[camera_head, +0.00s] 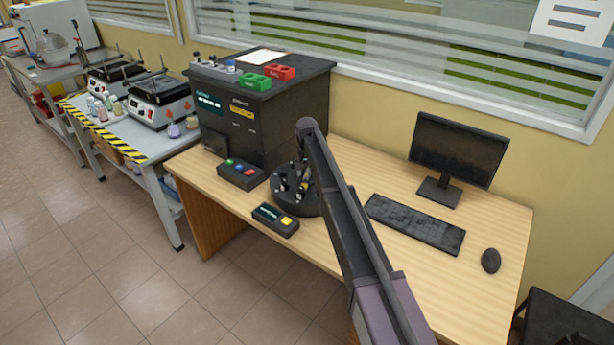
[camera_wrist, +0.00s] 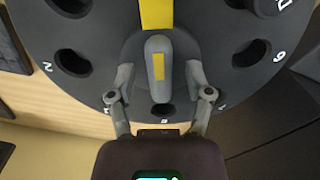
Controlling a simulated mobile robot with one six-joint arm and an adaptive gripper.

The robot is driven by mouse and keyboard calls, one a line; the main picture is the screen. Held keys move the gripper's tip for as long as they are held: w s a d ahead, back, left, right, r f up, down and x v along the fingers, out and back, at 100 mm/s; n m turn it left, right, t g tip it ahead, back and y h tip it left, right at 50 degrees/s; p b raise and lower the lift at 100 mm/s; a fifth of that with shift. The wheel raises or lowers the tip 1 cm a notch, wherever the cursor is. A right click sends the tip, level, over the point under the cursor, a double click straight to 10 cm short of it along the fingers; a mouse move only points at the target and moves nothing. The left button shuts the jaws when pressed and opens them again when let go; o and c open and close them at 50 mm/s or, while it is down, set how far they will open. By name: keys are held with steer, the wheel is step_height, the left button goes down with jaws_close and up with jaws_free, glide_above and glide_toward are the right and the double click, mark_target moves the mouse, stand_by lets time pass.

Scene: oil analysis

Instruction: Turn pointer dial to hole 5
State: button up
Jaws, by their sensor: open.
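The round black dial (camera_wrist: 105,40) fills the top of the wrist view, with dark holes around its rim. The digits 2 and 6 can be read at its left and right; other marks are small or partly covered. A grey pointer knob (camera_wrist: 158,84) with a yellow stripe sits near its lower middle, and a wider yellow strip (camera_wrist: 156,14) lies above it. My gripper (camera_wrist: 159,76) is open, one finger on each side of the knob; whether they touch it I cannot tell. The dial (camera_head: 286,202) also shows on the desk in the head view, partly hidden by my arm.
The wooden desk (camera_head: 370,252) holds a black analyzer (camera_head: 290,95) behind the dial and small button boxes (camera_head: 276,220) nearby. A keyboard (camera_head: 415,222), mouse (camera_head: 490,260) and monitor (camera_head: 455,150) stand to the right. The desk's front right is clear.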

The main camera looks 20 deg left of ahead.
jaws_close()
steer(key=shift+m, duration=0.5)
steer(key=m, duration=0.3)
steer(key=shift+a, duration=0.1)
steer(key=shift+m, duration=2.4)
